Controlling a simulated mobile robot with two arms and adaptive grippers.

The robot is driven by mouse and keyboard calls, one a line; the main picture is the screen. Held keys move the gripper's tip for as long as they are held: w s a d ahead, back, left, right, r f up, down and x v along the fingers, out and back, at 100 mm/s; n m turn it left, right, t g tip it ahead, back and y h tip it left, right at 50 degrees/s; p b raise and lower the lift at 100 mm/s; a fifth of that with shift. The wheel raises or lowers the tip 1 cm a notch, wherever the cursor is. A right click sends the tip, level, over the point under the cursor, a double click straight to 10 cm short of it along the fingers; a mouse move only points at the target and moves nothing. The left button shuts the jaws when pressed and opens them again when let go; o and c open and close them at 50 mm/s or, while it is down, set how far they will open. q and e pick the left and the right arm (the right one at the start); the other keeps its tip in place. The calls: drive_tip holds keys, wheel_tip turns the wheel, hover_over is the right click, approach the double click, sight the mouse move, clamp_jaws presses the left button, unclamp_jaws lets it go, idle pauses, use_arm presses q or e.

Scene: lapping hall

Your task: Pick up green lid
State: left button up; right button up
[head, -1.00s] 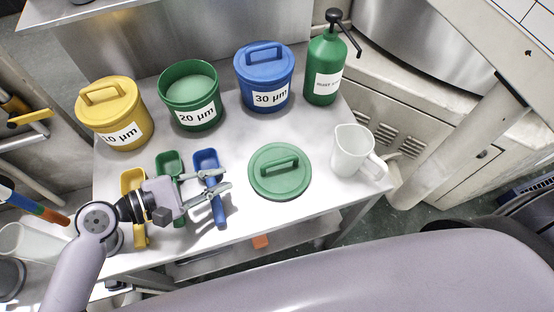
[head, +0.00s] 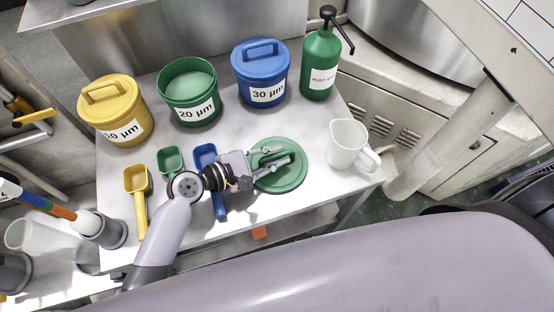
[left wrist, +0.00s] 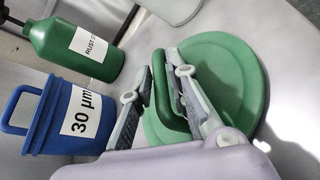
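The green lid (head: 297,176) lies flat on the steel table, partly covered in the head view by my left gripper (head: 280,154). In the left wrist view the lid (left wrist: 236,75) is a round disc with a raised bar handle (left wrist: 166,95). My left gripper (left wrist: 158,62) is open, with one finger on each side of the handle. I cannot tell whether either finger touches it. The open green bucket (head: 193,110), labelled 20 µm, stands behind on the table. My right gripper is not in view.
Yellow (head: 117,125) and blue (head: 264,90) lidded buckets and a green pump bottle (head: 320,60) stand along the back. A white jug (head: 345,145) is right of the lid. Yellow (head: 139,200), green (head: 170,158) and blue (head: 205,152) scoops lie to the left.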

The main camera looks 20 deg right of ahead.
use_arm(q)
drive_tip(key=shift+w+d+f, duration=0.1)
drive_tip(key=shift+d+f, duration=0.05)
drive_tip(key=shift+d, duration=0.3)
drive_tip(key=shift+a, duration=0.1)
clamp_jaws()
